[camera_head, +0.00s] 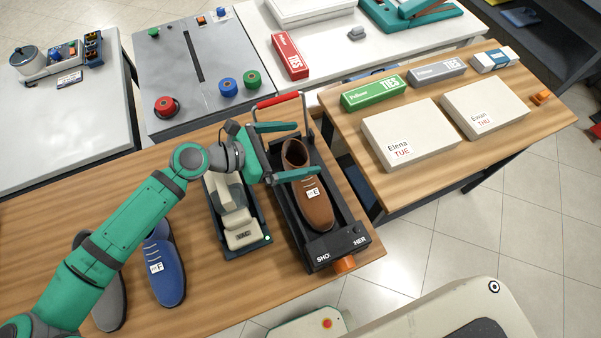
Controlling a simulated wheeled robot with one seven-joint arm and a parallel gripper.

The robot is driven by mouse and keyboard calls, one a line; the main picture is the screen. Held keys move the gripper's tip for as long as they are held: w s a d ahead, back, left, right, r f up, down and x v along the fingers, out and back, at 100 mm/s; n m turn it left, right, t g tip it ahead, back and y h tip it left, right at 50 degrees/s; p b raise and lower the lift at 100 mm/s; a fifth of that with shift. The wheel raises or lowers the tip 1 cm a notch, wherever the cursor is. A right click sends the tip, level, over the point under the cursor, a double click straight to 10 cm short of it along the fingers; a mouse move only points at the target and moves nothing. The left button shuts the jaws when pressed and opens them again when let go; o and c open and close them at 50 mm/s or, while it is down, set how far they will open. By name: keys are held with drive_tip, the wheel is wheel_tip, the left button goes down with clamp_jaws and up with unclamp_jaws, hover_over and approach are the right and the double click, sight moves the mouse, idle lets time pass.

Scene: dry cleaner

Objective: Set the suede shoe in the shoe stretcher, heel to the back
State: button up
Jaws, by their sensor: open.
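A brown laced shoe (313,205) with a white tag marked "E" lies inside the black shoe stretcher (351,221), its toe toward the front and its heel opening toward the back. The stretcher has an orange knob at the front and a red-handled bar at the back. My gripper (307,150) is open, its green fingers on either side of the shoe's heel end; I cannot tell if they touch it. A blue shoe (166,278) tagged "F" and a grey shoe (109,298), partly hidden by my arm, lie on the wooden table. I cannot tell which shoe is suede.
A cream and dark device (240,233) stands just left of the stretcher. Behind are a grey panel (205,85) with coloured spools and a red box (290,56). A second table at right holds tie boxes (374,92) and white named boxes (410,136).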

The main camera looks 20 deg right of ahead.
drive_tip(key=s+a+r, duration=0.3)
drive_tip(key=s+r, duration=0.5)
drive_tip(key=s, duration=0.4)
drive_tip(key=shift+a, duration=0.25)
